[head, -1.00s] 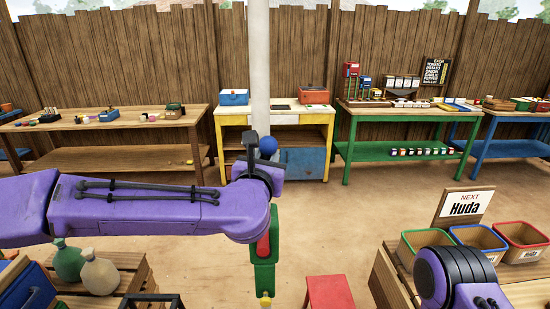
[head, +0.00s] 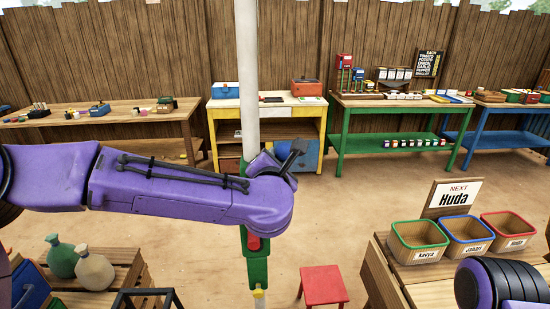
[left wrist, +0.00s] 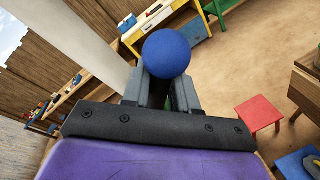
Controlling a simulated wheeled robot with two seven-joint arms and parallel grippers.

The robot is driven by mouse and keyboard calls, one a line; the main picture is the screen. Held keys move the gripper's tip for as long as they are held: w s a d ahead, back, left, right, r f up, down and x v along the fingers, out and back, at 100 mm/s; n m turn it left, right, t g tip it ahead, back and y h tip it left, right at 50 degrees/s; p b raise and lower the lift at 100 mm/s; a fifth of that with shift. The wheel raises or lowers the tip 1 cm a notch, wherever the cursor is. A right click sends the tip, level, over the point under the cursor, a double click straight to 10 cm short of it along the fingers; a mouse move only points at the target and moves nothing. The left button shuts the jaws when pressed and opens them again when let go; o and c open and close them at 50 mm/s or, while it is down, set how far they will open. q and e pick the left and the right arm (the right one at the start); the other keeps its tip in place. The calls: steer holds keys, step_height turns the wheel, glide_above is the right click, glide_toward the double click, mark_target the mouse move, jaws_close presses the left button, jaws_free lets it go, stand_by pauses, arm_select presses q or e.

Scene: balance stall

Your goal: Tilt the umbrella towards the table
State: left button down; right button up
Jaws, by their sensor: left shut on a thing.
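The white umbrella pole (head: 248,70) stands near the middle of the head view, its canopy out of frame. A green bracket with a red part (head: 254,262) holds its lower end. My left gripper (head: 289,160) is just right of the pole, tilted, with my purple forearm crossing in front of the pole. In the left wrist view a blue ball knob (left wrist: 166,52) on a dark lever sits between the jaws (left wrist: 168,90), which are shut on it. The knob is hard to make out in the head view. My right gripper is out of view.
A wooden table (head: 425,272) at right carries green, blue and red-rimmed baskets and a "Huda" sign (head: 457,197). A red stool (head: 323,286) stands on the floor right of the bracket. Sacks (head: 93,268) sit lower left. Workbenches line the back fence.

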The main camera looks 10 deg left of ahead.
arm_select(q)
steer(key=shift+d+r, duration=0.1)
steer(key=shift+r, duration=0.15)
steer(key=c, duration=1)
jaws_free()
steer(key=shift+w+d+f, duration=0.1)
steer(key=shift+f, duration=0.05)
steer(key=shift+s, duration=0.25)
steer(key=s+b, duration=0.1)
steer(key=s, duration=0.2)
steer(key=s+r+b, duration=0.1)
steer(key=s, duration=0.2)
steer(key=s+d+b, duration=0.1)
steer(key=s+b, duration=0.1)
steer(key=s, duration=0.1)
steer(key=shift+s+r, duration=0.2)
steer(key=shift+s, duration=0.2)
